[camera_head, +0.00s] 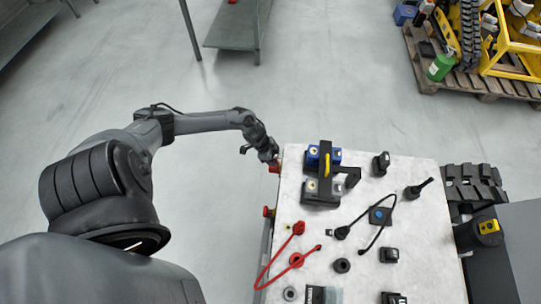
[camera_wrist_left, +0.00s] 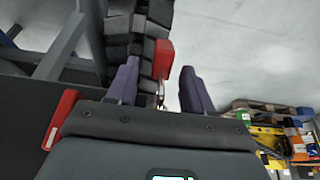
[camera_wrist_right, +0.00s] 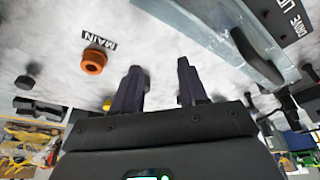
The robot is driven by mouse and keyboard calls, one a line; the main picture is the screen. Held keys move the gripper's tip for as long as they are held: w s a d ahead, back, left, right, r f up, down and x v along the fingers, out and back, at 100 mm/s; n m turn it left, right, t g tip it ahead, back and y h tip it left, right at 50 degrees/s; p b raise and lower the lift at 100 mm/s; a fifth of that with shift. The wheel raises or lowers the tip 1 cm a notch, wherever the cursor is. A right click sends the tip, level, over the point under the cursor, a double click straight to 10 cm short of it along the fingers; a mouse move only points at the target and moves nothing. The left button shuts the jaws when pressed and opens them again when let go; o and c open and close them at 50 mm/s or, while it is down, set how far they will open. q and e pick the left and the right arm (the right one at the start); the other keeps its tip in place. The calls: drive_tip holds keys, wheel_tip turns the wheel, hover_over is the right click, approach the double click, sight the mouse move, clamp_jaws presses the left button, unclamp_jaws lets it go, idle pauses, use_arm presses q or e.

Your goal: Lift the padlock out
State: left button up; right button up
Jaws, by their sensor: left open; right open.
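A red padlock (camera_head: 274,168) is at the left edge of the pale panel in the head view. In the left wrist view its red body (camera_wrist_left: 163,58) shows beyond the fingers, with a thin metal part, seemingly its shackle, between them. My left gripper (camera_head: 270,157) is right at it. My right gripper (camera_wrist_right: 158,67) is open and empty in the right wrist view, in front of the panel. It is hidden in the head view.
A second red block (camera_head: 268,211) sits lower on the panel's left edge. The panel (camera_head: 340,190) carries a blue-and-black unit (camera_head: 323,160), a red cable (camera_head: 275,268) and several black knobs. An orange knob (camera_wrist_right: 94,62) is near my right fingers.

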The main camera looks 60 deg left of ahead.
use_arm(q)
drive_tip(key=shift+x, duration=1.1)
use_arm(e)
drive_tip(key=shift+d+f, duration=0.15)
drive_tip(key=shift+f, duration=0.3)
use_arm(q)
clamp_jaws()
drive_tip(key=shift+r, duration=0.25)
use_arm(e)
drive_tip(key=shift+r, duration=0.3)
